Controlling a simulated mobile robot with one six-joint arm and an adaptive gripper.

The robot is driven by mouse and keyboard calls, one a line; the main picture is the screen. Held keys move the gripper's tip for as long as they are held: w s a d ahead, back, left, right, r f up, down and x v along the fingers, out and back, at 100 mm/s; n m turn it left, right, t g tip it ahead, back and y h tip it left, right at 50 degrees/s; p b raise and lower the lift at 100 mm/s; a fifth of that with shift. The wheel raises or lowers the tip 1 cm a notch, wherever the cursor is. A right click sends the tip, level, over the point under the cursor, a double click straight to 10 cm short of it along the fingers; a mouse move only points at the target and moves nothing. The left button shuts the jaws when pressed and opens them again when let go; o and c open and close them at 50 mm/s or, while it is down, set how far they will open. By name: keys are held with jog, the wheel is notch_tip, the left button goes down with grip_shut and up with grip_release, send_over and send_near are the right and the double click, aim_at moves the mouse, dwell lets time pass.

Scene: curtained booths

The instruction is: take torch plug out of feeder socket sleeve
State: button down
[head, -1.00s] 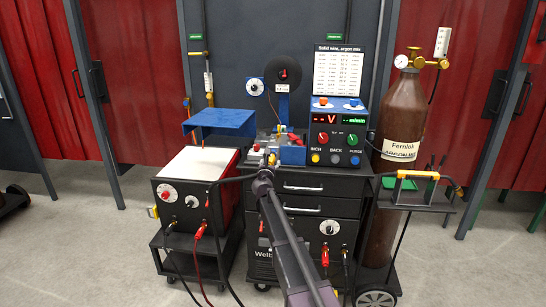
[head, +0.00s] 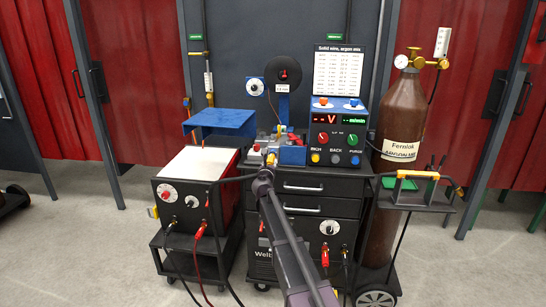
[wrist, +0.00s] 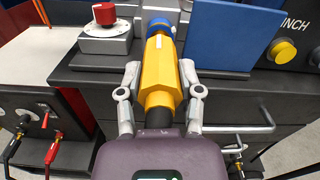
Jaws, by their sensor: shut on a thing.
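The torch plug (wrist: 158,75) is a yellow, faceted body with a dark rear end, in the middle of the wrist view. My gripper (wrist: 160,82) is shut on it, with one grey finger on each side. In the head view my gripper (head: 268,166) is at the front of the feeder, above the drawer cabinet. At the plug's far end is a blue ring (wrist: 158,26), in line with a grey fitting (wrist: 159,6) behind it, likely the feeder socket sleeve. I cannot tell how far the plug sits inside the sleeve.
A red knob (wrist: 104,14) on a grey base stands left of the plug. A blue panel (wrist: 222,38) stands close on the right, beside the control box (head: 338,135). The dark drawer cabinet (head: 305,212) is below. A brown gas cylinder (head: 403,120) stands at the right.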

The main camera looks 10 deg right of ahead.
jog(key=n, duration=0.5)
jog(key=shift+w+n, duration=0.15)
jog(key=shift+n, duration=0.15)
jog(key=n, duration=0.4)
jog(key=shift+n, duration=0.4)
jog(key=shift+v, duration=2.65)
jog(key=shift+s+a, duration=0.1)
jog(key=shift+s, duration=0.3)
